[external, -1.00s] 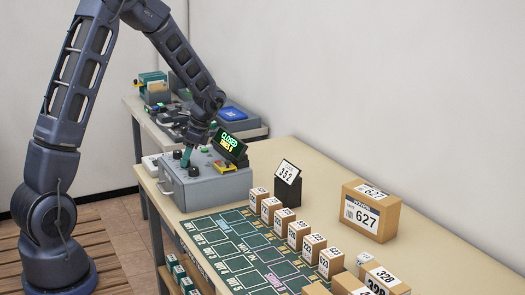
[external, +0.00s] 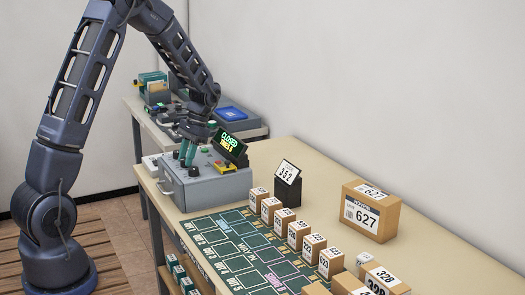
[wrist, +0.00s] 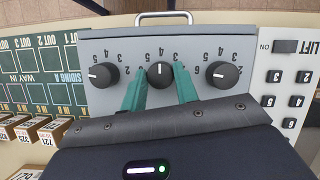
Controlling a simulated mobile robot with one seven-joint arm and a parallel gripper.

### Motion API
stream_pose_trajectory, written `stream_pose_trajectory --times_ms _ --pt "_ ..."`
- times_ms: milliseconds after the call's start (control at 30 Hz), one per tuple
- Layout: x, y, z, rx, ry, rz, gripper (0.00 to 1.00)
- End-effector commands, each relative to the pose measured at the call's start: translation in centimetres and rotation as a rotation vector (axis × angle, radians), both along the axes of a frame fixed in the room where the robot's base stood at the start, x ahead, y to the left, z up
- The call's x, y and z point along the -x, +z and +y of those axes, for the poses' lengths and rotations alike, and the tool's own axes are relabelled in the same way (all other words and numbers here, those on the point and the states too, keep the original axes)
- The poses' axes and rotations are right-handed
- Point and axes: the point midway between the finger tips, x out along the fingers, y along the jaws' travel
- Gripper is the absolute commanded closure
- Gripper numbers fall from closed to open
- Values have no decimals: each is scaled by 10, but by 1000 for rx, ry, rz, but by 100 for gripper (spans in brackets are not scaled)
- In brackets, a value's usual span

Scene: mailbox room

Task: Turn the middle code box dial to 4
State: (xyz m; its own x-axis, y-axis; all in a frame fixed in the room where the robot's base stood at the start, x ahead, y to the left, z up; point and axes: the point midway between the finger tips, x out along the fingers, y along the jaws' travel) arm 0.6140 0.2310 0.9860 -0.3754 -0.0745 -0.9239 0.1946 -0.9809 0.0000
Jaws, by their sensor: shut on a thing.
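In the external view my gripper (external: 187,162) is down on the box top.
A numbered keypad (wrist: 290,85) is at the right in the wrist view. A green track mat (external: 235,250) and several numbered parcels (external: 298,235) lie nearby.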

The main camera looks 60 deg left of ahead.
Motion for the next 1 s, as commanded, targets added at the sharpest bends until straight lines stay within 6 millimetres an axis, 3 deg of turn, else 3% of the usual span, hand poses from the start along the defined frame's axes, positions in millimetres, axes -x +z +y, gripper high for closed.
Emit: stream_pose_trajectory --times_ms 533,567,667,1000 --pt "-1 0 0 -1 22 -2 93" --pt "-1 0 0 -1 22 -2 66" --pt "-1 0 0 -1 22 -2 48" --pt "-1 3 0 -1 22 -1 48"
